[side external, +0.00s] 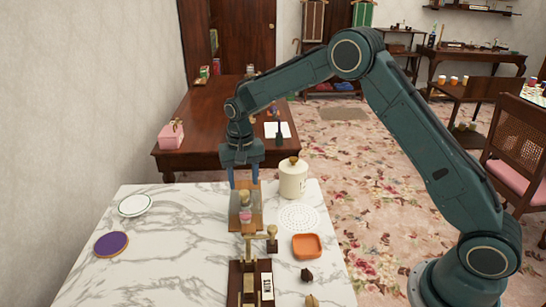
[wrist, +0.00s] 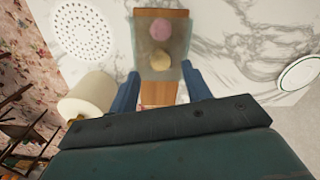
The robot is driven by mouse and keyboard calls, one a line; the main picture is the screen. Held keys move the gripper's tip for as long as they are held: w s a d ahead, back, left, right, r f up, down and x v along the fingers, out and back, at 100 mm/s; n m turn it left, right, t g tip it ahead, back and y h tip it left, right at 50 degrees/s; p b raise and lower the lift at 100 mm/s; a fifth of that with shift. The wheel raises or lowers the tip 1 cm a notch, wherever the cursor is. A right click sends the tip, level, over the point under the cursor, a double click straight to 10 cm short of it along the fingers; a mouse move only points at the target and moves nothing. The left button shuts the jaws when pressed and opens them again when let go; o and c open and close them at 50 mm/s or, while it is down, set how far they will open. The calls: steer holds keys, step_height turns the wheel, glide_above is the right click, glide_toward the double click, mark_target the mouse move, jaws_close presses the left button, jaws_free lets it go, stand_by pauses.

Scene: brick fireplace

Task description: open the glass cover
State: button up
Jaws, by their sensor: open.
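The glass cover (side external: 236,212) is a clear box on a wooden board (side external: 257,190) on the marble table. A pink item and a pale yellow item show inside it. The wrist view shows the glass cover (wrist: 144,45) from above, with the pink ball (wrist: 160,29) and the yellowish ball (wrist: 161,59) under it. My gripper (side external: 244,186) points down at the cover's far end, open and empty. In the wrist view my gripper (wrist: 160,75) has its blue fingers on either side of the cover's near end. I cannot tell whether they touch the glass.
A cream canister (side external: 293,180) stands close to the right of my gripper. A perforated white disc (side external: 299,217), an orange dish (side external: 306,246) and a wooden stand (side external: 250,285) are nearby. A white plate (side external: 134,205) and a purple disc (side external: 111,244) lie left, with bare marble between.

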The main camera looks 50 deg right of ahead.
mark_target(244, 192)
steer(key=shift+f, duration=1.75)
jaws_close()
